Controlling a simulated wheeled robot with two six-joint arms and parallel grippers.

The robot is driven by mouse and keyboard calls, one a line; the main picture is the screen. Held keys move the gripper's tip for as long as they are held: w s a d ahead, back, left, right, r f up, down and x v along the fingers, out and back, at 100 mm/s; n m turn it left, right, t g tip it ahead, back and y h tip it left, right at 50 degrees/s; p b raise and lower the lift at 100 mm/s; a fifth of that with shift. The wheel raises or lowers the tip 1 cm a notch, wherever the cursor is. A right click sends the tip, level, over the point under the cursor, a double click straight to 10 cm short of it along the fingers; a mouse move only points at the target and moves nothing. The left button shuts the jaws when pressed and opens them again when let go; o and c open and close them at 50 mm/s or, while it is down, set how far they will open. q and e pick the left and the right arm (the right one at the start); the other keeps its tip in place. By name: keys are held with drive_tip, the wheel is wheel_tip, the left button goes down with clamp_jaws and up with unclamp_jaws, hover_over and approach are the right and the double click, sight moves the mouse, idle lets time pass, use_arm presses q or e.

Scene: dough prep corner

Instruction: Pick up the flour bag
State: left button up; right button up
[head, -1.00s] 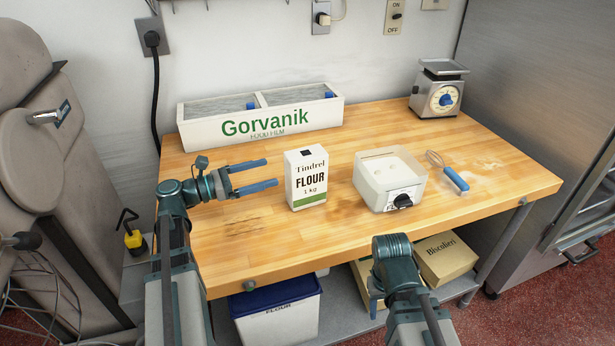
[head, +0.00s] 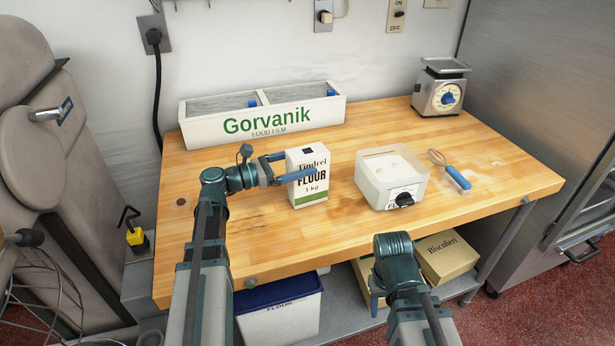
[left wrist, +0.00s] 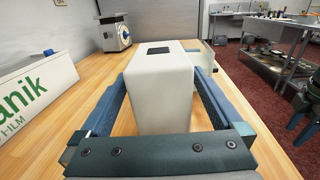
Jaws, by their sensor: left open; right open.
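The flour bag (head: 309,193), a white box-shaped pack with a green band at its foot, stands upright on the wooden table. My left gripper (head: 295,167) is open, with one finger in front of the bag and the other behind it. In the left wrist view the bag (left wrist: 160,90) stands between the two open fingers (left wrist: 158,98). A gap shows on the left of the bag there; on the right I cannot tell if the finger touches.
A white bin with a dial (head: 372,191) stands just right of the bag, and a blue-handled whisk (head: 457,177) lies beyond it. A Gorvanik film box (head: 206,131) stands behind, and a scale (head: 437,97) at the back right. The table's (head: 230,250) front left is clear.

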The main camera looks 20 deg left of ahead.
sight(313, 159)
use_arm(q)
drive_tip(key=x, duration=0.4)
clamp_jaws()
idle(0.4)
